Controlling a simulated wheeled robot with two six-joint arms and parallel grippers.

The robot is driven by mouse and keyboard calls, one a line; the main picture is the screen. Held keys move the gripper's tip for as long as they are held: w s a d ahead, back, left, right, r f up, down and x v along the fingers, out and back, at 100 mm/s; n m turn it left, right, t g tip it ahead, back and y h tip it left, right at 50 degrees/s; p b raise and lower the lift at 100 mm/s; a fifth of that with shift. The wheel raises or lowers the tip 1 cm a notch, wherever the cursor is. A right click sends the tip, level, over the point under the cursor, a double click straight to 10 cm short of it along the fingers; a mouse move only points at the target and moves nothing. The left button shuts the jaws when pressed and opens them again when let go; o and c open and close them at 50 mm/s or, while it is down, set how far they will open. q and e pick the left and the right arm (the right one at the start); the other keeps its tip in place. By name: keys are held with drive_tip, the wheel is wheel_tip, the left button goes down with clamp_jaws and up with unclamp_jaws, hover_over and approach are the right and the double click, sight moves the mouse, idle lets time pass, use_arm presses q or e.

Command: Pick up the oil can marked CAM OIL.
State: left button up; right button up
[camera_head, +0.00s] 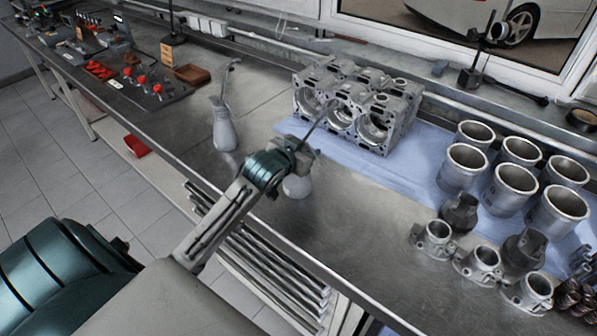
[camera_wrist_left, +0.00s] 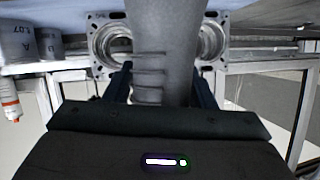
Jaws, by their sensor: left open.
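A grey metal oil can (camera_head: 298,187) with a thin spout stands on the bench in front of the engine block, partly hidden by my left gripper. My left gripper (camera_head: 301,158) is open around or right at this can's upper part. In the left wrist view the can (camera_wrist_left: 162,50) fills the space between the two fingers, and I cannot tell whether they touch it. A second grey oil can (camera_head: 225,128) with a bent spout stands upright to the left. I can read no CAM OIL marking on either can. My right gripper is not in view.
The engine block (camera_head: 357,108) stands on a blue mat (camera_head: 405,158) behind the gripper. Several cylinder liners (camera_head: 463,167) and small housings (camera_head: 478,264) stand to the right. Red-handled tools and trays (camera_head: 192,74) lie at the far left. The bench between the cans is clear.

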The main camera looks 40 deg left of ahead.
use_arm(q)
drive_tip(key=shift+w, duration=0.1)
drive_tip(key=shift+c, duration=0.2)
clamp_jaws()
drive_tip(key=shift+r, duration=0.1)
